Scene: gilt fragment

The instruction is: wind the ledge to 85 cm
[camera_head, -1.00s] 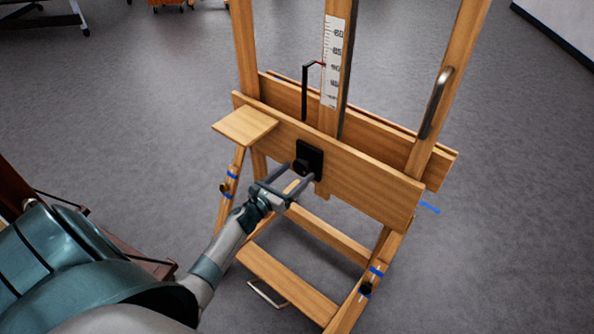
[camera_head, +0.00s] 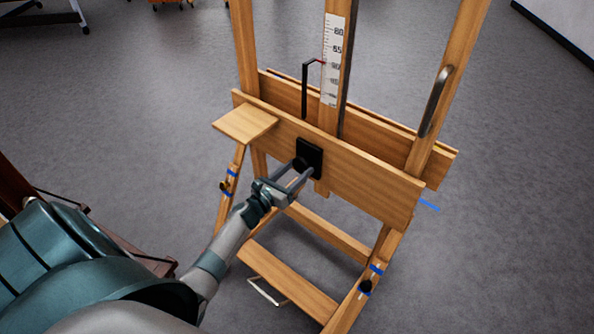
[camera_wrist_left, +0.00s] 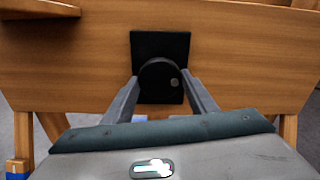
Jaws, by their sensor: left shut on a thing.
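The wooden easel's ledge (camera_head: 360,175) runs across the frame, with a black square plate (camera_head: 316,150) on its front. A round black knob (camera_wrist_left: 157,80) with a small grey dot sits on that plate. My left gripper (camera_head: 300,172) is shut on the knob, one finger on each side, as the left wrist view (camera_wrist_left: 160,92) shows. A white scale (camera_head: 331,80) is on the centre mast. A black bent pointer (camera_head: 305,90) with a red tip stands close to the 90 mark; the exact reading is too small to tell. My right gripper is out of view.
A small wooden side shelf (camera_head: 245,124) sticks out at the ledge's left end. A grey curved handle (camera_head: 436,100) is on the right upright. The easel's lower legs (camera_head: 290,285) carry blue tape marks. Open grey floor lies around the easel.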

